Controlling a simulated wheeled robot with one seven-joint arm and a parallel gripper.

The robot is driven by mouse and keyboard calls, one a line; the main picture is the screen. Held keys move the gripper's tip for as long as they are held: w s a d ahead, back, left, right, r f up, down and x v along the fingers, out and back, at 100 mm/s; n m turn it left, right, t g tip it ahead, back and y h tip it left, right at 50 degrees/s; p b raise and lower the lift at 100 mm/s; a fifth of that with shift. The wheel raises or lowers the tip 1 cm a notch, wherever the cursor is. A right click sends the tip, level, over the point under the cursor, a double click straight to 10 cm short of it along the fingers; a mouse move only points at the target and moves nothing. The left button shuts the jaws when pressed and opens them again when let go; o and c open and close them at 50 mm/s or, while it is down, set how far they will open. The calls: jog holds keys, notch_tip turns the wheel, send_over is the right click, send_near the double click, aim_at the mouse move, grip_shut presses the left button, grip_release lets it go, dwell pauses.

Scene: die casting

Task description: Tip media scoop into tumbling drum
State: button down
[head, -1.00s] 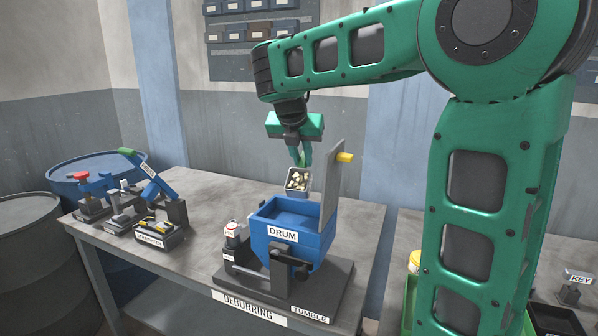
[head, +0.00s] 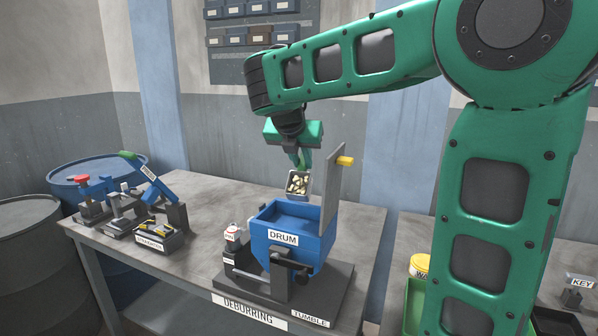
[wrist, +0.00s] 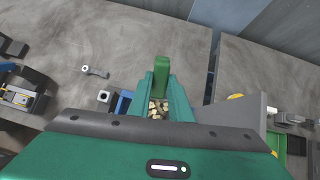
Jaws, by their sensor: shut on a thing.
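My gripper (head: 298,160) is shut on the media scoop (head: 297,184), a small grey open box with pale, tan pieces inside. The scoop is held just above the back of the blue tumbling drum (head: 283,238), tilted toward the front with its opening showing. The pieces (wrist: 157,108) also show between the green fingers in the wrist view. The drum is open on top, and its grey lid (head: 334,182) stands upright at the right, close beside the scoop. The drum's inside is only partly visible.
A green tray (head: 412,305) and a yellow-lidded pot (head: 419,265) are at right.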

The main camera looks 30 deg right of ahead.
jog(key=shift+s+a, duration=0.1)
jog(key=shift+a, duration=0.05)
jog(key=shift+s, duration=0.1)
dwell(0.4)
jog(key=shift+s+a+r+t+h, duration=0.15)
jog(key=shift+t+h, duration=0.25)
jog(key=shift+h, duration=0.1)
jog(key=shift+s+a+t, duration=0.15)
jog(key=shift+a+t, duration=0.05)
jog(key=shift+t, duration=0.1)
dwell(0.5)
jog(key=shift+s+a+r+t+h, duration=0.1)
jog(key=shift+s+a+t+h, duration=0.2)
jog(key=shift+h, duration=0.2)
jog(key=shift+s+a+r+t+h, duration=0.15)
jog(key=shift+t+h, duration=0.15)
